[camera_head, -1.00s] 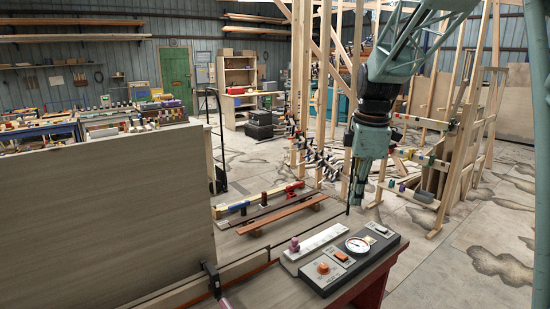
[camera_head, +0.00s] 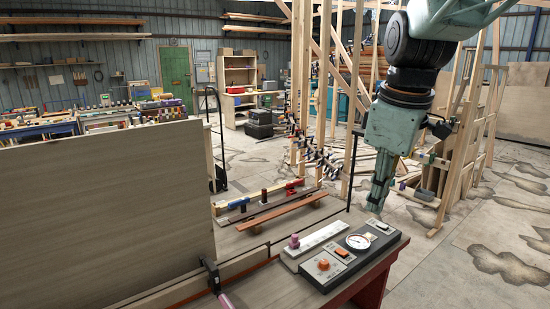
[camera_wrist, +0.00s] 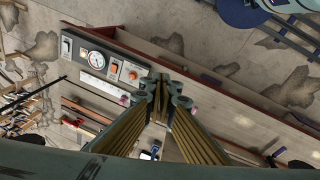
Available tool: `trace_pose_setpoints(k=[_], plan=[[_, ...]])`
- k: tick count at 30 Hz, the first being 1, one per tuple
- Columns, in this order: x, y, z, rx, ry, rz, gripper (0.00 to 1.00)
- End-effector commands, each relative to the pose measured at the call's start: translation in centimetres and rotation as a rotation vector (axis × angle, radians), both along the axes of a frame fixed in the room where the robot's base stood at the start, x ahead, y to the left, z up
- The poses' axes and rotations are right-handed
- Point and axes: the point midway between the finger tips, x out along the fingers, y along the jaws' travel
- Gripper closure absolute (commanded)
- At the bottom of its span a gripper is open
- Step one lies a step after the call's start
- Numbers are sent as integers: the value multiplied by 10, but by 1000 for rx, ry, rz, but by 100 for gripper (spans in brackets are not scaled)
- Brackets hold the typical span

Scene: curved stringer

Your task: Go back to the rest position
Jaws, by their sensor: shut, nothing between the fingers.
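My gripper (camera_head: 374,208) hangs from the arm at the right in the head view, pointing down, just beyond the dark control panel (camera_head: 326,280). It is apart from the panel and from the bench. In the wrist view its fingers (camera_wrist: 164,80) meet at their tips, shut with nothing between them. The control panel with its round gauge (camera_wrist: 97,57) also shows in the wrist view, at the upper left.
A large upright wooden panel (camera_head: 100,215) stands at the left, with a clamp (camera_head: 211,275) at its lower right. Timber frames (camera_head: 460,150) with clamps stand behind my gripper. Open floor (camera_head: 490,240) lies at the right.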

Motion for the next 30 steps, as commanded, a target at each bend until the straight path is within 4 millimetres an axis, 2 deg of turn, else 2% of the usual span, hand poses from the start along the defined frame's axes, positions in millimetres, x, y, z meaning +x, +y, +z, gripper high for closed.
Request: trace_pose_setpoints(k=[16,30], plan=[[-99,6,6,63,-41,-276,100],[-182,9,-6,129,-73,-513,100]])
